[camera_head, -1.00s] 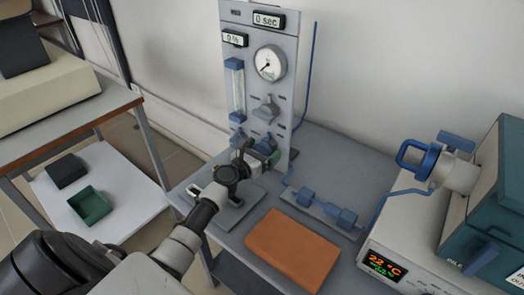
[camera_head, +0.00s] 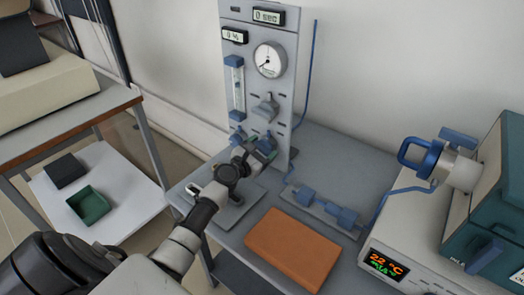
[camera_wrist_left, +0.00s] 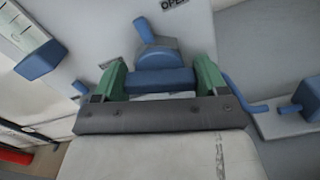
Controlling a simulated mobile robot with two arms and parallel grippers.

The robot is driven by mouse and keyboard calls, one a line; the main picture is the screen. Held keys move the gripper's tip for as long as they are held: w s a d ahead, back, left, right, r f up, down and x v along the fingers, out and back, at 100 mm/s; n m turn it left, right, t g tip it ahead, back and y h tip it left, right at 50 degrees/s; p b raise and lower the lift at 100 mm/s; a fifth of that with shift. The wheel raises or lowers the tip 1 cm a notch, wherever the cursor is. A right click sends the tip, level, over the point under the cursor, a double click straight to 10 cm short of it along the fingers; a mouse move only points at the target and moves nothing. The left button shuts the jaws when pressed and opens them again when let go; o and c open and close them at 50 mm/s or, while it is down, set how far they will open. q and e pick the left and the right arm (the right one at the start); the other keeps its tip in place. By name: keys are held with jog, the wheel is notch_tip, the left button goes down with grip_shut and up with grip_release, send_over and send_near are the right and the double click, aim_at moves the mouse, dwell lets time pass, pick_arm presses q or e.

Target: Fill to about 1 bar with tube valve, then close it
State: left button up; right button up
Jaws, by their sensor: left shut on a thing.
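The grey control panel (camera_head: 288,130) stands upright on the table, with a round white gauge (camera_head: 270,60) whose needle points to the lower left; its numbers are too small to read. A clear tube flowmeter (camera_head: 237,88) is at the panel's left. My left gripper (camera_head: 262,149) is at the panel's lower right. In the left wrist view its green fingers (camera_wrist_left: 160,80) are shut on a blue valve handle (camera_wrist_left: 160,83). Another blue knob with a lever (camera_wrist_left: 155,55) sits just beyond, under an "OPEN" label. My right gripper is out of view.
An orange block (camera_head: 292,249) lies on the table in front of the panel. Blue tubing with inline fittings (camera_head: 325,205) runs right to the furnace (camera_head: 490,210). A display (camera_head: 266,16) on the panel reads 0 sec. A side table (camera_head: 60,110) stands at left.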

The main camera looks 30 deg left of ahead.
pick_arm(q)
jog(key=m+b, duration=0.2)
jog(key=m, duration=0.5)
jog(key=shift+f+b, duration=0.15)
jog(key=shift+b, duration=0.15)
jog(key=m+b, duration=0.1)
jog(key=m, duration=0.3)
jog(key=shift+d+m+b, duration=0.1)
jog(key=shift+m+b, duration=0.3)
jog(key=shift+m, duration=1.5)
jog(key=o, duration=0.9)
jog(key=shift+s, duration=0.1)
jog(key=s, duration=0.7)
jog(key=s+a, duration=0.1)
jog(key=s, duration=0.2)
jog(key=shift+s, duration=0.35)
